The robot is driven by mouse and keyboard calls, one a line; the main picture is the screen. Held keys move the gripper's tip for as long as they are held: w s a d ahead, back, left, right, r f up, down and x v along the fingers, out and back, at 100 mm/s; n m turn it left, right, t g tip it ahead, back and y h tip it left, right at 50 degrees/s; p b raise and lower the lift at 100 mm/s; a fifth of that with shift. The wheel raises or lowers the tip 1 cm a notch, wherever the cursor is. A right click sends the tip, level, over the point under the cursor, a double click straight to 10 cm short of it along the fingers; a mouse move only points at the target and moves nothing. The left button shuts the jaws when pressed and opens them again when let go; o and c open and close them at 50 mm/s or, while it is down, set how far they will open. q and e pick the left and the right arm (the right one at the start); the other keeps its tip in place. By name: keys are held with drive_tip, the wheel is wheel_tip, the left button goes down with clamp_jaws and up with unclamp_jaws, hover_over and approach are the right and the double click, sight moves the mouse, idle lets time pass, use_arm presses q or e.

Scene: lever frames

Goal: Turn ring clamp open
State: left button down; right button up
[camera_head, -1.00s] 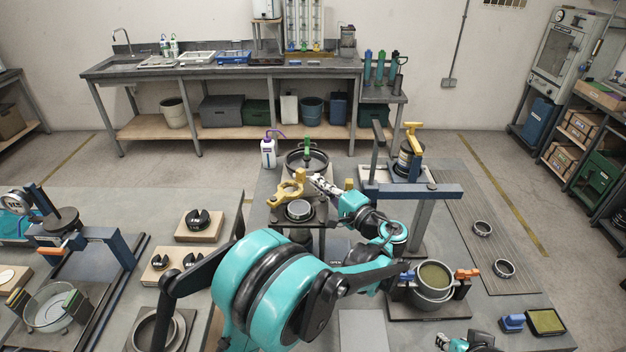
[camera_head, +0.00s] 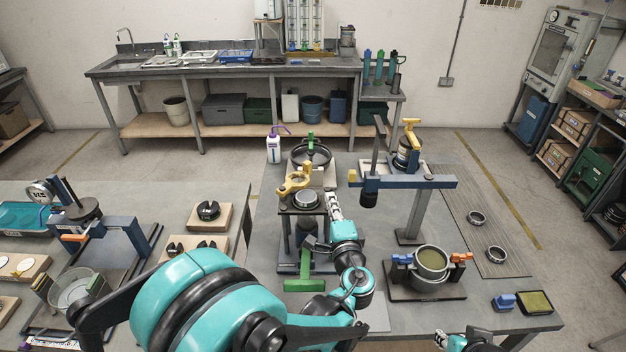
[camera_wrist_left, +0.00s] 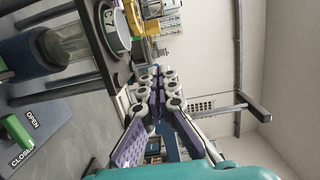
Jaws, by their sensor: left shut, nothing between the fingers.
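A yellow ring-shaped clamp part (camera_head: 294,182) sits at the top of a dark stand, beside a round ring piece (camera_head: 306,199). A green handle (camera_head: 305,270) lies low at the stand's front. In the left wrist view the handle (camera_wrist_left: 16,132) is next to a base plate marked OPEN and, at the edge, what reads as CLOSE. My left gripper (camera_head: 334,198) is shut and empty, just right of the stand's top and apart from the handle. Its fingers also show in the left wrist view (camera_wrist_left: 150,76). Part of my right gripper (camera_head: 441,339) shows at the bottom edge; its jaws are unclear.
A blue beam frame (camera_head: 420,183) stands right of the stand. A pot (camera_head: 431,265) with blue and orange side clamps is at the front right. A wide dark pan (camera_head: 310,157) is behind the stand. Small rings lie on the right mat.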

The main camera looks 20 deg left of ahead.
sight(295, 178)
use_arm(q)
drive_tip(key=x, duration=0.3)
drive_tip(key=b+x, duration=0.1)
drive_tip(key=x, duration=0.2)
drive_tip(key=b+x, duration=0.1)
drive_tip(key=x, duration=0.3)
drive_tip(key=shift+w+d+f, duration=0.1)
drive_tip(key=shift+d+f, duration=0.1)
drive_tip(key=shift+f, duration=0.1)
drive_tip(key=shift+w+a, duration=0.3)
drive_tip(key=shift+a, duration=0.25)
drive_tip(key=shift+w+a, duration=0.3)
drive_tip(key=shift+a, duration=0.3)
drive_tip(key=shift+w+a+r+b, duration=0.1)
drive_tip(key=shift+w+a+b, duration=0.1)
drive_tip(key=shift+a, duration=0.15)
drive_tip(key=shift+w+a+b, duration=0.1)
drive_tip(key=shift+a+b, duration=0.1)
drive_tip(key=shift+a, duration=0.15)
drive_tip(key=shift+s, duration=0.1)
